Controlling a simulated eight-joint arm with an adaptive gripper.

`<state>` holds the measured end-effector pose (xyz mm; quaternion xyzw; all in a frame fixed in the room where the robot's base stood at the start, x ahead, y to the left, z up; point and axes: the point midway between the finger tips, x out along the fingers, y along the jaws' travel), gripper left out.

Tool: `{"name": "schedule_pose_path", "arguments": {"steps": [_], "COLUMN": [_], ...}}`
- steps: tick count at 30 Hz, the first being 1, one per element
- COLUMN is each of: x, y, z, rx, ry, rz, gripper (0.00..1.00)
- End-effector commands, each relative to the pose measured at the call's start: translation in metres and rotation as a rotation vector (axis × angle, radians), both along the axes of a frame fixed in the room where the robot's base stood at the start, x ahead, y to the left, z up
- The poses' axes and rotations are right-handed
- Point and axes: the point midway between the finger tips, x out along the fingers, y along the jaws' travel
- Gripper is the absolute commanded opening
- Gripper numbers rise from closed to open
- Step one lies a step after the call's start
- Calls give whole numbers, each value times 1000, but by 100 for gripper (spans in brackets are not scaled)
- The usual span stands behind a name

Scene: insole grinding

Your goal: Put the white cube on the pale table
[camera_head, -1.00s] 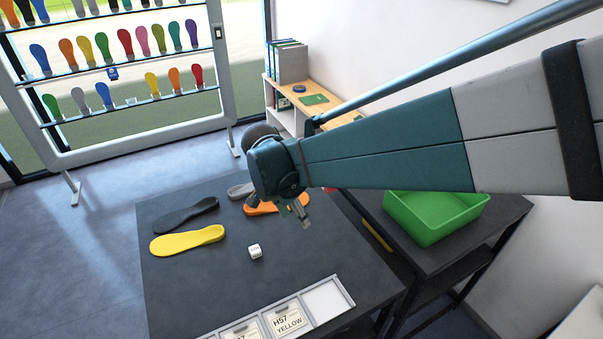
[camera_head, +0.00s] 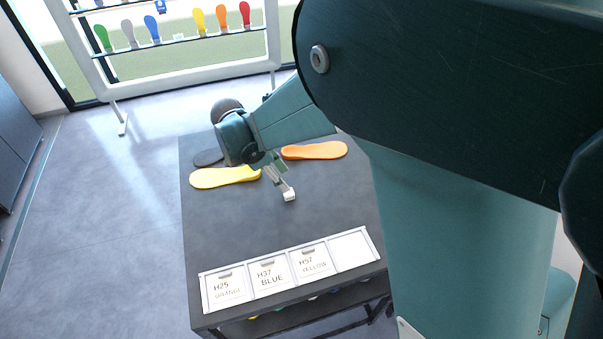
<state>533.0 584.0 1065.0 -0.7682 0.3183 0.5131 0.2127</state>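The small white cube (camera_head: 289,196) is at the tips of my gripper (camera_head: 285,188), over the dark table (camera_head: 280,225) to the right of the yellow insole. My gripper reaches down from the upper left to the cube. The fingers are too small in the picture to tell whether they are closed on it. I cannot tell whether the cube touches the table top. No pale table shows now; my arm covers the right side of the view.
A yellow insole (camera_head: 225,178), an orange insole (camera_head: 315,151) and a dark insole (camera_head: 208,157) lie on the dark table. A labelled tray (camera_head: 290,270) lies along its front edge. A rack of coloured insoles (camera_head: 180,62) stands behind. Floor is clear at left.

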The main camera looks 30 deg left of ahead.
Motion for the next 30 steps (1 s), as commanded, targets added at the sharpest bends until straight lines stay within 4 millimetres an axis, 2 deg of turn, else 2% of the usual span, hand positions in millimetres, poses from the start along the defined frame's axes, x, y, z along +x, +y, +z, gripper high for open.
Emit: {"name": "schedule_pose_path", "arguments": {"steps": [8, 19, 30], "x": [1, 7, 8], "y": [-1, -7, -8], "z": [-1, -23, -25], "rx": [0, 0, 0], "ry": [0, 0, 0], "rz": [0, 1, 1], "gripper": [39, 39, 39]}}
